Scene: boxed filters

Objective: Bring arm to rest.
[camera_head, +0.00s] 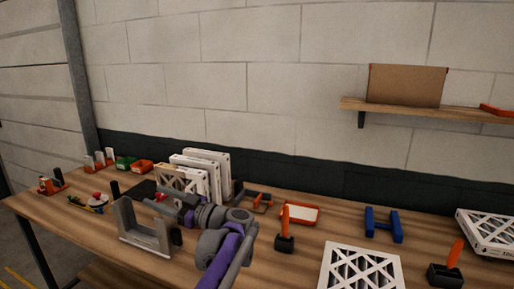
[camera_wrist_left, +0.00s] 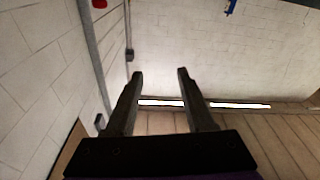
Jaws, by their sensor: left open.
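My left arm (camera_head: 222,247), purple and grey, reaches in over the front of the workbench in the head view. Its wrist end points left, in front of the white filters, and its fingers are hard to make out there. In the left wrist view my left gripper (camera_wrist_left: 160,74) is open, its two dark fingers apart with nothing between them. Beyond the fingers are a pale block wall and a bright light strip, with no bench object close by. My right gripper is not in view.
Upright white filters (camera_head: 207,165) stand behind the arm, and a grey U-shaped stand (camera_head: 129,222) is to its left. A flat filter (camera_head: 350,268), orange-handled tool (camera_head: 285,220), red-edged tray (camera_head: 300,212) and blue holder (camera_head: 383,226) lie right. A wall shelf (camera_head: 405,109) holds a cardboard box (camera_head: 407,85).

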